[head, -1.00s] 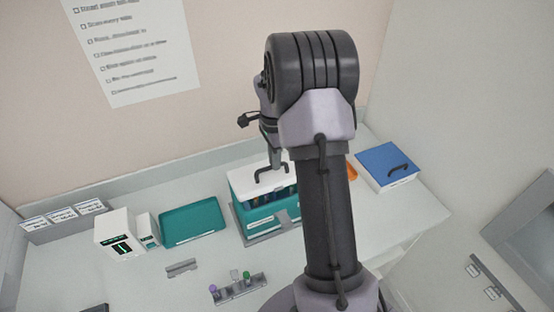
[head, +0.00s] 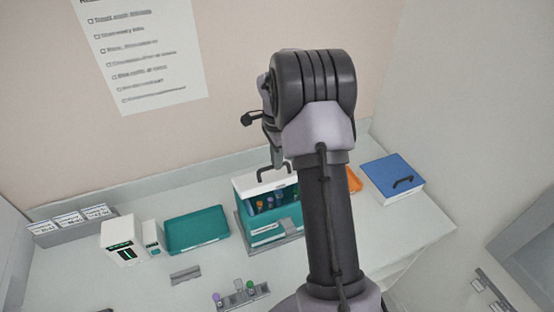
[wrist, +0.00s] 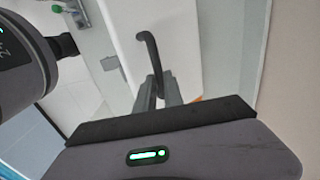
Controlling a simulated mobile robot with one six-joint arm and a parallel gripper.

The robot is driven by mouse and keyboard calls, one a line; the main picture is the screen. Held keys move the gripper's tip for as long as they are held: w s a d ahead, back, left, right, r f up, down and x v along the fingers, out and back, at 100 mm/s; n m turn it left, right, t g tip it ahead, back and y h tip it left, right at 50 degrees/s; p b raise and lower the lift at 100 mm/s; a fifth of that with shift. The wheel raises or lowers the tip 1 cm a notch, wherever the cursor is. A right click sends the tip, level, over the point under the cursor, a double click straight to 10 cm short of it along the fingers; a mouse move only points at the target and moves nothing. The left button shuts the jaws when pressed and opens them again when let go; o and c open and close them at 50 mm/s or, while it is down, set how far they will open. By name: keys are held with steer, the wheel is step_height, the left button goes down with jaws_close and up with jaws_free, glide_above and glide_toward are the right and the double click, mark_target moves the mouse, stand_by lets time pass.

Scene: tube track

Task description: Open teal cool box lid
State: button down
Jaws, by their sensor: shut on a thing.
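The teal cool box (head: 262,238) stands on the bench left of my arm. Its white lid (head: 248,183) is raised at the front, and coloured tubes (head: 268,201) show in the gap below it. My gripper (head: 275,162) is at the lid's black handle (head: 262,171), partly hidden by my arm. In the wrist view my gripper's fingers (wrist: 158,88) are shut on the handle (wrist: 148,50), with the white lid (wrist: 190,45) beyond. The box's right side is hidden behind my arm.
A teal tray (head: 197,231) and a white device (head: 122,240) stand to the left. A tube rack (head: 240,295) is in front. A blue-lidded box (head: 392,178) and an orange item (head: 354,180) are to the right. The wall is close behind.

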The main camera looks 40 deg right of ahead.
steer(key=c, duration=1.5)
jaws_free()
steer(key=shift+w, duration=0.15)
steer(key=shift+o, duration=0.2)
step_height(320, 180, up, 17)
steer(key=p, duration=0.2)
steer(key=shift+w+r, duration=0.15)
steer(key=shift+w, duration=0.05)
steer(key=s+a+f+n+t+b, duration=0.2)
steer(key=s+a+f+n+b, duration=0.35)
steer(key=a+b, duration=0.45)
steer(key=s+a+f+n+t+b, duration=0.2)
steer(key=s+a+f+n+b, duration=0.4)
steer(key=a+b, duration=0.45)
steer(key=s+a+f+n+t+y+b, duration=0.2)
steer(key=s+a+f+n+b, duration=0.3)
steer(key=s+f, duration=0.8)
steer(key=a+b, duration=0.2)
steer(key=b, duration=0.1)
steer(key=shift+s+a, duration=0.15)
steer(key=shift+a, duration=0.15)
